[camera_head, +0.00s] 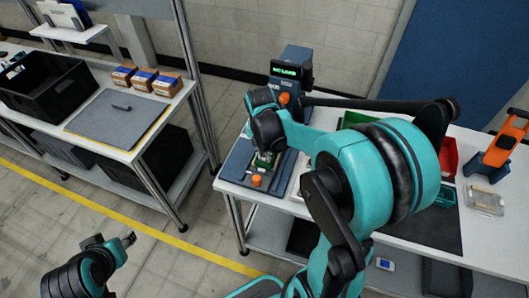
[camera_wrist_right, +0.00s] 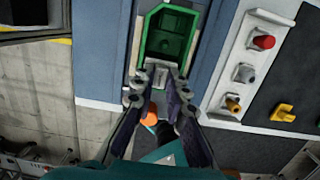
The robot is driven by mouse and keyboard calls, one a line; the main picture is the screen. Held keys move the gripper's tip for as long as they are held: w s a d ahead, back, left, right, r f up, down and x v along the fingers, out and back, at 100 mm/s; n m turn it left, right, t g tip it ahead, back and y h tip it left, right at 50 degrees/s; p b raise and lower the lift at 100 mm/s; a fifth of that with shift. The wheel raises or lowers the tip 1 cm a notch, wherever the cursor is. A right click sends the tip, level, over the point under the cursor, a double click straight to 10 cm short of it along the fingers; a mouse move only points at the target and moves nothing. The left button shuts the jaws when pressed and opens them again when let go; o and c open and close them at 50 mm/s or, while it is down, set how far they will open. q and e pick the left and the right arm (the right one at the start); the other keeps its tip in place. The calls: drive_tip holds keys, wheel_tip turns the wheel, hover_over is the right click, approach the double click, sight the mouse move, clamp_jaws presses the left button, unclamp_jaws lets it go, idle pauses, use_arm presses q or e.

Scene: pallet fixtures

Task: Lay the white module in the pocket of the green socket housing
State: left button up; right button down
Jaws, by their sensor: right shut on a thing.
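The green socket housing (camera_wrist_right: 186,24) is in the upper middle of the right wrist view, with its open pocket facing the camera. In the head view, the housing (camera_head: 264,160) is partly hidden under my right gripper (camera_head: 267,146). In the wrist view, my right gripper (camera_wrist_right: 161,73) is shut on the white module (camera_wrist_right: 160,78), a small pale block between the fingertips.
An orange knob (camera_head: 256,180) stands on the fixture in front of the housing. A blue device with a green display (camera_head: 290,70) stands behind. A red bin (camera_head: 447,160) is farther right.

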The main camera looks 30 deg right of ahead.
drive_tip(key=shift+f+b, duration=0.4)
drive_tip(key=shift+f, duration=0.15)
idle(0.5)
drive_tip(key=c, duration=1.9)
unclamp_jaws()
drive_tip(key=shift+o, duration=0.2)
drive_tip(key=shift+r, duration=0.15)
drive_tip(key=shift+r+p, duration=1.05)
drive_tip(key=shift+r, duration=0.15)
drive_tip(key=o, duration=0.5)
